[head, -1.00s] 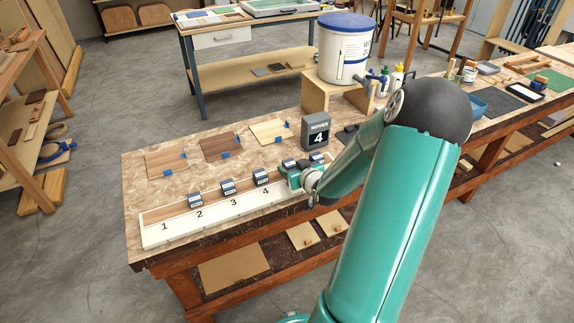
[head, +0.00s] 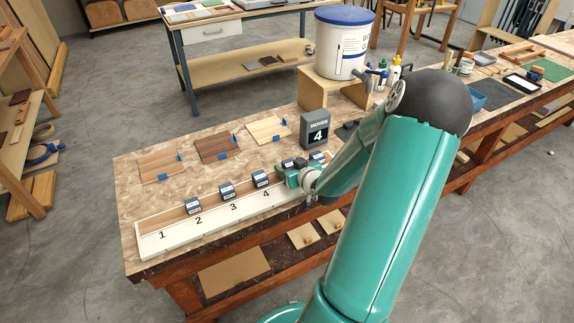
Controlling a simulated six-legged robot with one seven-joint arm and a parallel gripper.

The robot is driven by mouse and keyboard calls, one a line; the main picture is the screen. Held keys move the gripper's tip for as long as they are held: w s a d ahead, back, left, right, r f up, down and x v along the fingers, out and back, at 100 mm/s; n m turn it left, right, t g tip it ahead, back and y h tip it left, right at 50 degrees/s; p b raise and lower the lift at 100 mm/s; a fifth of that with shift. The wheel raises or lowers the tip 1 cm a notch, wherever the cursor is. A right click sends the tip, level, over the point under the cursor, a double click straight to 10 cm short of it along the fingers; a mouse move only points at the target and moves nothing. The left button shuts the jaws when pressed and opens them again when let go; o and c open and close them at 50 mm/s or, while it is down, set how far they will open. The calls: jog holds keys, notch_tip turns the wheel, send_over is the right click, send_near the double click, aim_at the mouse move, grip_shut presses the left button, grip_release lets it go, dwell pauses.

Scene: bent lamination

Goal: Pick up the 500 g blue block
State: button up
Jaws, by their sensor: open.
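Several small dark-blue blocks with pale labels stand in a row along a long white numbered tray (head: 185,236) on the workbench. One block (head: 193,206) is near number 2, one (head: 227,191) near number 3, and one (head: 260,179) near number 4. Further blocks (head: 288,164) show at the right end, partly behind my gripper. The labels are too small to read, so I cannot tell which is the 500 g block. My gripper (head: 289,176) is open, low at the tray's right part, just right of the block near number 4. My arm hides the tray's right end.
A white bucket (head: 342,48) stands on a wooden stand (head: 311,92) at the back.

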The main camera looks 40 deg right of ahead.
jog(key=shift+w+f, duration=0.1)
jog(key=shift+w, duration=0.25)
jog(key=shift+s, duration=0.2)
jog(key=shift+w, duration=0.15)
jog(key=c, duration=1.3)
grip_shut()
jog(key=shift+r, duration=0.3)
